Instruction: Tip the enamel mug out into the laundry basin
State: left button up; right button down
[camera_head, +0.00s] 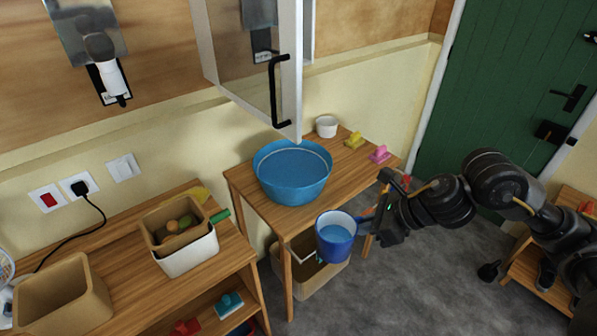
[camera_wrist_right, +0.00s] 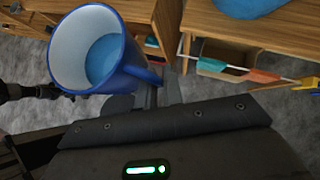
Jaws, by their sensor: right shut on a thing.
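The enamel mug (camera_head: 322,245) is blue outside and white inside, with blue contents in it. It is nearly upright, in the air in front of the small wooden table. My right gripper (camera_head: 372,218) is shut on the mug's handle side. In the right wrist view the mug (camera_wrist_right: 62,82) shows its open mouth and its handle at the fingers (camera_wrist_right: 156,92). The laundry basin (camera_head: 290,190) is a round blue tub standing on the table, behind and left of the mug, apart from it. It also shows partly at the top of the right wrist view (camera_wrist_right: 245,6). My left gripper is not in view.
The table (camera_head: 255,205) also bears a white cup (camera_head: 327,126), a yellow piece (camera_head: 354,141) and a pink piece (camera_head: 380,154). An open cabinet door (camera_head: 290,75) hangs above the basin's back. A beige bin (camera_head: 325,280) stands below the mug.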

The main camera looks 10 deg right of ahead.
aim_at(290, 174)
jog(key=z, duration=1.95)
jog(key=i, duration=1.85)
jog(key=u, duration=3.8)
